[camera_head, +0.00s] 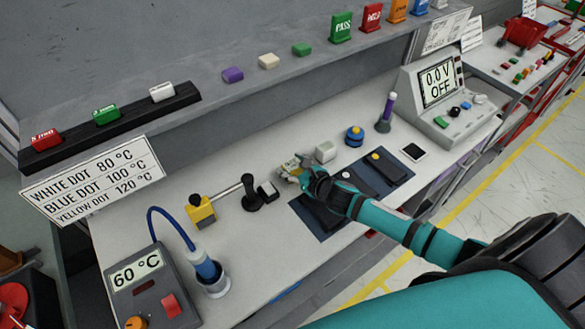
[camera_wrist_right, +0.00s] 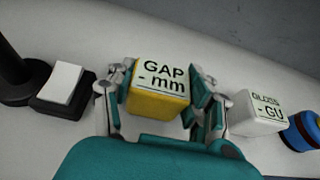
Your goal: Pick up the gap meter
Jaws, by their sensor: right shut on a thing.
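The gap meter (camera_wrist_right: 158,88) is a yellow block whose pale top reads "GAP - mm". In the right wrist view it sits between the two fingers of my right gripper (camera_wrist_right: 160,100), which is shut on it. In the head view the right gripper (camera_head: 298,170) is at the middle of the workbench, and the gap meter is mostly hidden by the fingers. I cannot tell whether the meter still touches the bench. My left gripper is not in view.
A white gloss meter (camera_wrist_right: 262,112) stands just right of the right gripper, with a blue round item (camera_head: 354,136) beyond it. A black stand (camera_head: 251,194) and a small black-and-white block (camera_wrist_right: 64,85) are to the left. Dark mats (camera_head: 322,215) lie in front.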

